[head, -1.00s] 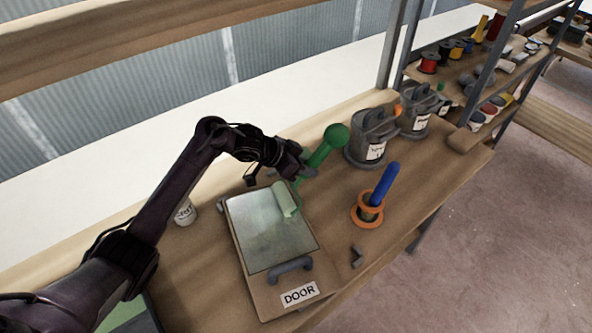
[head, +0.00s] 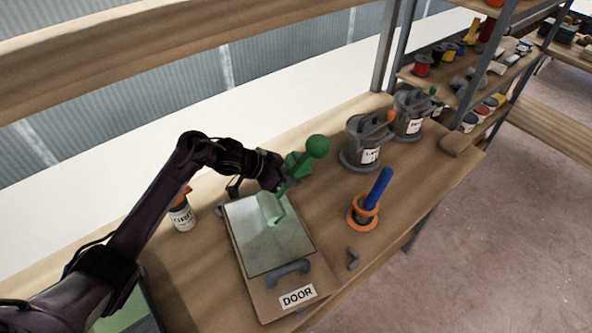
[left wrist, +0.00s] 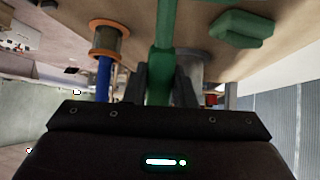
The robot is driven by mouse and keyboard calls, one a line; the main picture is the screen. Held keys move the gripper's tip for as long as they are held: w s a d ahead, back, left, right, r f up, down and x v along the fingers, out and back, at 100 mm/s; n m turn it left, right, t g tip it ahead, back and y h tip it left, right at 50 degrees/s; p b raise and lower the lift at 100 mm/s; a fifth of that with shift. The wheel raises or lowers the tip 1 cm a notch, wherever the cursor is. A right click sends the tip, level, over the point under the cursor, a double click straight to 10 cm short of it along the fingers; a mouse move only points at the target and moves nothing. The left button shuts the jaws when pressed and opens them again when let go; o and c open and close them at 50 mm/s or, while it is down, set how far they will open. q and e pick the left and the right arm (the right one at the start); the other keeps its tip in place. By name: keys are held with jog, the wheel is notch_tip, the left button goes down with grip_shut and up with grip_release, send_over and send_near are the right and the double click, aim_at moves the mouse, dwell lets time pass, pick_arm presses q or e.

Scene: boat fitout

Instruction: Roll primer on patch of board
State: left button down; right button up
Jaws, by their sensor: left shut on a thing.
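A board with a DOOR label (head: 297,297) lies on the bench and bears a pale grey-green patch (head: 280,252). A paint roller has a pale green sleeve (head: 267,207), which lies over the patch's upper part; I cannot tell how firmly it touches. My left gripper (head: 283,184) is shut on the handle, above the patch's far edge. In the left wrist view the handle (left wrist: 163,35) runs between the fingers (left wrist: 162,85). The sleeve is hidden there. My right gripper is out of view.
A grey handle (head: 288,271) stands on the board's near part. A blue stick in orange rings (head: 378,188) and grey cans (head: 366,140) stand to the right. An orange-topped bottle (head: 183,218) is at left. A green block (head: 294,160) lies behind the handle.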

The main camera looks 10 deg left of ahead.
pick_arm(q)
jog(key=shift+w+d, duration=0.1)
jog(key=shift+s+a+r+p, duration=0.1)
jog(key=shift+s+a+p, duration=0.2)
jog(key=shift+a+p, duration=0.1)
jog(key=s+a+p, duration=0.1)
jog(key=s+a, duration=0.1)
jog(key=shift+a+p, duration=0.35)
jog(key=shift+s+a, duration=0.1)
jog(key=shift+a, duration=0.2)
